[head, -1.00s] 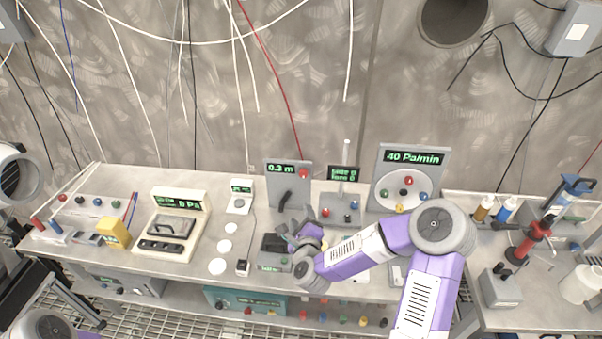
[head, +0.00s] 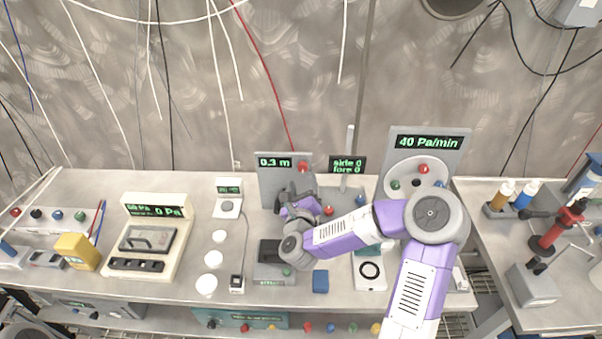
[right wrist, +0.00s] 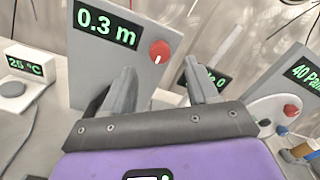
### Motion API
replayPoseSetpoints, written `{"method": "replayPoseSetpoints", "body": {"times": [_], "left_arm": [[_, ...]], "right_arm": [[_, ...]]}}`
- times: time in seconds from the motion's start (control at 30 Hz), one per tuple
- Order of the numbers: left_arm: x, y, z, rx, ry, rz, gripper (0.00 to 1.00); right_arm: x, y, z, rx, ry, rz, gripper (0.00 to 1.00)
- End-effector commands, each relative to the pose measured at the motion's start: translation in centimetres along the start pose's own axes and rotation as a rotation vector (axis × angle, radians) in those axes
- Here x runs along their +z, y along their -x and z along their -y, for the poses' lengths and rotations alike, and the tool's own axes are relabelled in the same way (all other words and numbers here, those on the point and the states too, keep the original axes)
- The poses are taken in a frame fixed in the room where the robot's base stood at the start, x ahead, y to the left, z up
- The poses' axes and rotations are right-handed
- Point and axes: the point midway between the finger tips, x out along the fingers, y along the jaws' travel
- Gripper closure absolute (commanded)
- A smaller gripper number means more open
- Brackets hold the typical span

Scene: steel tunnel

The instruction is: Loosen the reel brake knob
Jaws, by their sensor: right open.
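A grey upright panel (head: 270,187) with a green "0.3 m" display stands at the back middle of the bench. A round red knob (head: 303,167) with a white mark is at its upper right; I take it as the reel brake knob. In the right wrist view the red knob (right wrist: 159,52) shows clearly, beyond the fingertips and between them. My right gripper (head: 293,196) is in front of the panel, below the knob. Its two grey fingers (right wrist: 160,84) are apart, with nothing between them and clear of the knob. My left gripper is not in view.
A "side 0 fore 0" display (head: 347,164) with a post stands just right of the panel. Further right is the "40 Pa/min" panel (head: 430,150). A small white "°C" unit (head: 228,207) stands left. A blue block (head: 320,281) lies near the front edge.

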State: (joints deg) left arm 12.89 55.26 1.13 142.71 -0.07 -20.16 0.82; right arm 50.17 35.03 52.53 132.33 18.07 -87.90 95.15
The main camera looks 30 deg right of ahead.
Motion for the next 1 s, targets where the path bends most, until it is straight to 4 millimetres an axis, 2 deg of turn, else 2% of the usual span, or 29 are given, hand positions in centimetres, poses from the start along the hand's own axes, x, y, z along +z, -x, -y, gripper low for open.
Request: {"method": "replayPoseSetpoints", "body": {"times": [0.2, 0.33, 0.5, 0.73, 0.77, 1.0], "left_arm": [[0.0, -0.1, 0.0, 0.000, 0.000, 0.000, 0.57], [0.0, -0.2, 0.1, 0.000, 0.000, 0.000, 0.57], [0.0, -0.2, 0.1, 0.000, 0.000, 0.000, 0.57], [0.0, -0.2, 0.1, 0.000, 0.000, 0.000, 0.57], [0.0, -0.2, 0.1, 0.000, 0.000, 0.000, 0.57], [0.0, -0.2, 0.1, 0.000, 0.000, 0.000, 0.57]], "right_arm": [[-0.1, -3.6, 0.1, -0.003, -0.001, -0.002, 0.41], [-0.1, -5.1, 0.0, -0.001, -0.001, -0.002, 0.41], [-0.1, -6.0, 0.0, 0.001, 0.001, -0.002, 0.41], [0.0, -6.1, 0.0, 0.002, 0.001, -0.001, 0.41], [0.0, -6.1, 0.0, 0.001, 0.001, -0.001, 0.43], [0.0, -6.1, 0.0, 0.001, 0.001, -0.001, 0.79]]}}
